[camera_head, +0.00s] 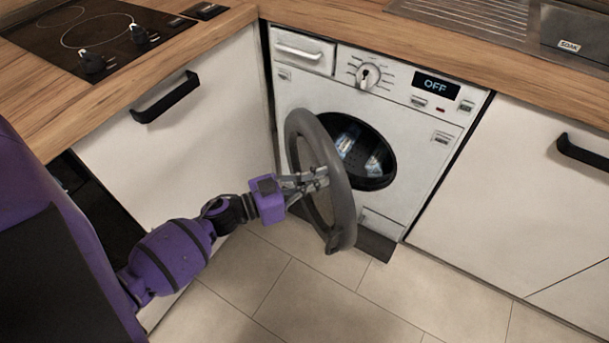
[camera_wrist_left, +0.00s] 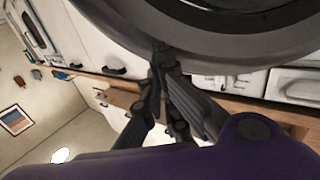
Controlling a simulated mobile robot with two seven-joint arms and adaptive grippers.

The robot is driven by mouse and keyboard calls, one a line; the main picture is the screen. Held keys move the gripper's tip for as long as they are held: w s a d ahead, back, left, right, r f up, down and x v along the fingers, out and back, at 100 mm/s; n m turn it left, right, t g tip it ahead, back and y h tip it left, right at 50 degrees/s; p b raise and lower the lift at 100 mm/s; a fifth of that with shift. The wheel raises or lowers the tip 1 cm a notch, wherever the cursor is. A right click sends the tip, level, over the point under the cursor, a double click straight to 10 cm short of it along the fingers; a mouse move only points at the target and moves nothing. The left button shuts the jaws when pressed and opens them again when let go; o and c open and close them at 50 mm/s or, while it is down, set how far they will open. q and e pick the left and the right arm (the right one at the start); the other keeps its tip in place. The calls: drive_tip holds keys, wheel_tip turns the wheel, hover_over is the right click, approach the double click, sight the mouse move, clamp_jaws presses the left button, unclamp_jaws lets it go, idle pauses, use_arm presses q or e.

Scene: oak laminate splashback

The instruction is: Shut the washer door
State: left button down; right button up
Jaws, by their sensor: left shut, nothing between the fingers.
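The washer (camera_head: 420,125) is a white front-loader built in under the worktop, with "OFF" on its display. Its round grey door (camera_head: 343,215) stands swung open to the left of the dark drum opening (camera_head: 379,185), where some light-coloured contents show. My left gripper (camera_head: 322,179) is shut and empty at the door ring, on its left side; whether it touches cannot be told for sure. In the left wrist view the gripper's fingertips (camera_wrist_left: 161,55) are close together right at the rim of the door (camera_wrist_left: 230,60). My right gripper is not in view.
A white cabinet with a black handle (camera_head: 166,97) stands left of the washer, and another (camera_head: 520,190) stands right. A hob (camera_head: 95,35) and a sink (camera_head: 575,35) are set in the wooden worktop (camera_head: 350,25). The tiled floor (camera_head: 330,300) ahead is clear.

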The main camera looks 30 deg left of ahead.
sight(345, 172)
use_arm(q)
drive_tip(key=shift+d, duration=0.1)
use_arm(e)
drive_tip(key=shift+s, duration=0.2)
use_arm(q)
drive_tip(key=shift+w, duration=0.1)
drive_tip(key=shift+w+d, duration=0.15)
drive_tip(key=shift+d, duration=0.05)
drive_tip(key=w+d+n+y+p, duration=0.1)
drive_tip(key=w+d, duration=0.1)
drive_tip(key=w+d+n+t+y+p, duration=0.1)
drive_tip(key=w+d, duration=0.1)
drive_tip(key=shift+w+r+t+y, duration=0.2)
drive_tip(key=shift+w+t+y, duration=0.1)
drive_tip(key=shift+w+y, duration=0.1)
drive_tip(key=w+d+n+t+y+b, duration=0.1)
drive_tip(key=w+d, duration=0.4)
drive_tip(key=w, duration=1)
drive_tip(key=n+y+b, duration=0.1)
drive_tip(key=y+b, duration=0.1)
drive_tip(key=shift+w+d+y, duration=0.15)
drive_tip(key=shift+w+y, duration=0.15)
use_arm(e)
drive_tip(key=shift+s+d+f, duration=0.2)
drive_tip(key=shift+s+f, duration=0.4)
use_arm(q)
drive_tip(key=shift+d, duration=0.1)
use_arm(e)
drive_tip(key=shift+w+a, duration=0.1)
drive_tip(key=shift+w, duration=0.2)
